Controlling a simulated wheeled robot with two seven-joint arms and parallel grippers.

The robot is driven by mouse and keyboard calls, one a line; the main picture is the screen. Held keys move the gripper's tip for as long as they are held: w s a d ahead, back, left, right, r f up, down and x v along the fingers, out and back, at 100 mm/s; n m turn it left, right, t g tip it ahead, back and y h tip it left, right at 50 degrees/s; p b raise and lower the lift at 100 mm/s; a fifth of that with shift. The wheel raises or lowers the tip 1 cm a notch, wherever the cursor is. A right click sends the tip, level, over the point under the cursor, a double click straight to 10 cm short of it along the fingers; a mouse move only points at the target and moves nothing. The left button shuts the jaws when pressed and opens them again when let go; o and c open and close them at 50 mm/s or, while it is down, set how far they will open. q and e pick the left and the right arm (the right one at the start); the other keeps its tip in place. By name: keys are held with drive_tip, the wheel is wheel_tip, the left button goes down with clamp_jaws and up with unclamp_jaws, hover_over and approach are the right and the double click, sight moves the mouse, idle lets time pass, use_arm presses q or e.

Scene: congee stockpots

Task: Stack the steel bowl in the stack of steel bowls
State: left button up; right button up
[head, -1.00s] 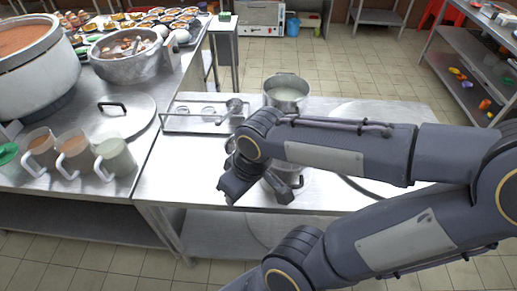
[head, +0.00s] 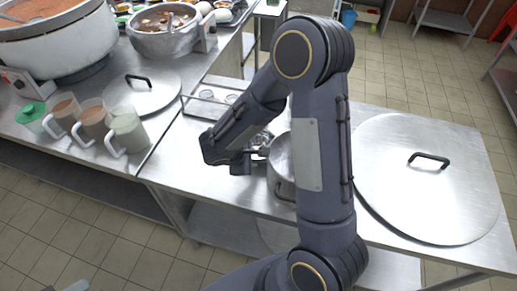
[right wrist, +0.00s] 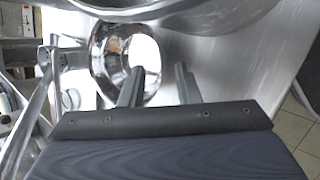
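My right gripper (head: 262,153) is over the middle table, beside a steel pot. A shiny steel bowl (head: 260,139) shows partly behind it; my arm and gripper hide much of this spot. In the right wrist view the two fingers (right wrist: 160,85) stand apart. A round steel bowl (right wrist: 124,50) is just beyond them, with the left finger overlapping its lower right rim. I cannot tell whether they touch. No separate stack of bowls can be made out clearly. Small grey tips at the bottom left edge of the head view may be my left gripper (head: 70,287).
The steel pot (head: 283,168) stands close right of the gripper. A large lid (head: 430,185) covers the table's right side. A shallow tray (head: 190,108) lies behind. Mugs (head: 127,130), another lid (head: 145,95) and big stockpots (head: 60,45) fill the left table.

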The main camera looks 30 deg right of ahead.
sight(258, 160)
drive_tip(key=x, duration=0.4)
drive_tip(key=shift+d+f+p, duration=0.15)
drive_tip(key=shift+d+p, duration=0.05)
drive_tip(key=shift+p, duration=0.1)
drive_tip(key=shift+c, duration=0.3)
clamp_jaws()
